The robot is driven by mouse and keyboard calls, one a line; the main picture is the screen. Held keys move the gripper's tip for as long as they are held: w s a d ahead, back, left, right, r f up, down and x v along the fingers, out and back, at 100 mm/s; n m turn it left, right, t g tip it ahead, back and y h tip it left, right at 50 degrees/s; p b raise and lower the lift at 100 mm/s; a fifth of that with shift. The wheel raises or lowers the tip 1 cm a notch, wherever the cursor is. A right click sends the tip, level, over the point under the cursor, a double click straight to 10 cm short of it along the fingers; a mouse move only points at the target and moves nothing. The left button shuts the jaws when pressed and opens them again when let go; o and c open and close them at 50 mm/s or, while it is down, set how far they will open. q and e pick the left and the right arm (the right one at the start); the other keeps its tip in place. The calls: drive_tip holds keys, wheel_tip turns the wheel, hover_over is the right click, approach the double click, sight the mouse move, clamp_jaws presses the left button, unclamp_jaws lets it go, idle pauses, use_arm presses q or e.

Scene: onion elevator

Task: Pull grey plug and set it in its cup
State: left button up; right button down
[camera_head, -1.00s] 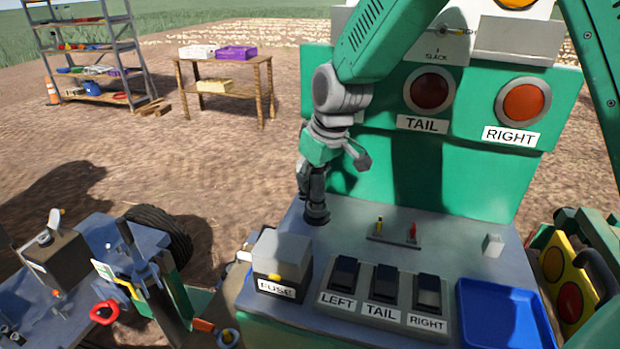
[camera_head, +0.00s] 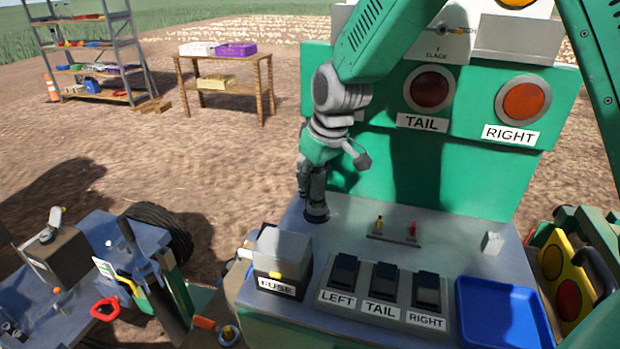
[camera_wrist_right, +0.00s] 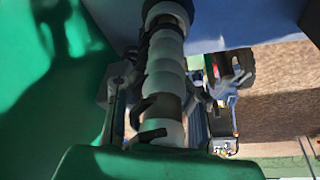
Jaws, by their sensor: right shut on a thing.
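My right gripper (camera_head: 314,196) hangs down over the back left part of the console top, in front of the green panel. In the right wrist view, a pale grey ribbed cylinder (camera_wrist_right: 165,76), which looks like the grey plug, runs between the fingers, and the gripper is shut on it. A dark collar (camera_wrist_right: 167,10) rings the cylinder's far end. In the head view the plug is mostly hidden by the fingers; a dark round base (camera_head: 317,214) shows at the console under them. I cannot tell which thing is the plug's cup. My left gripper is not in view.
The grey FUSE box (camera_head: 281,256) stands close in front of the gripper. LEFT, TAIL and RIGHT switches (camera_head: 383,284) and a blue tray (camera_head: 500,318) lie along the front. Small yellow and red levers (camera_head: 394,229) stand right of the gripper. A wooden table (camera_head: 222,62) stands far back.

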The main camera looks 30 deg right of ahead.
drive_tip(key=shift+f, duration=0.7)
drive_tip(key=c, duration=1.4)
unclamp_jaws()
drive_tip(key=shift+r, duration=0.15)
drive_tip(key=shift+r, duration=3.4)
